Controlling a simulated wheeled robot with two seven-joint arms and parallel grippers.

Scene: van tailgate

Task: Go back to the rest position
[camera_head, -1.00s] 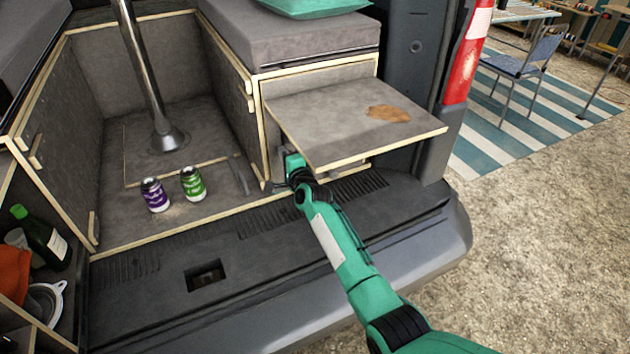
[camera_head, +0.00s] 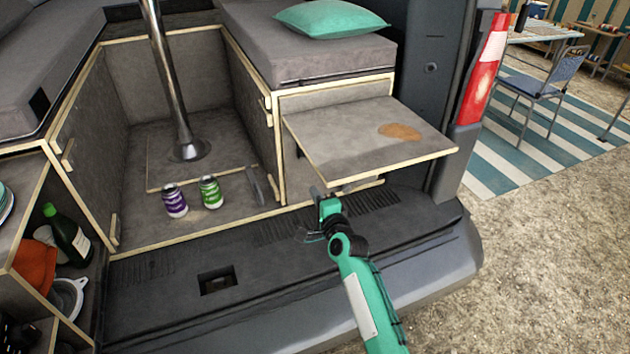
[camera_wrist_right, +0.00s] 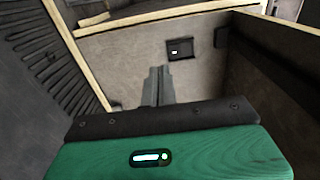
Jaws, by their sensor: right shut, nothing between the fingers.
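My right gripper (camera_head: 316,192) is in the head view, in front of the cabinet below the pull-out board (camera_head: 350,140). It is shut and holds nothing. In the right wrist view its narrow grey fingers (camera_wrist_right: 157,85) are together, pointing at a grey panel. In the head view the fingers are small and dark against the tailgate floor. My left gripper is in neither view.
The pull-out board with a brown stain juts out just above my right gripper. A purple can (camera_head: 175,201) and a green can (camera_head: 210,191) stand on the van floor. A shelf with a green bottle (camera_head: 66,236) is at the left. Open ground lies to the right.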

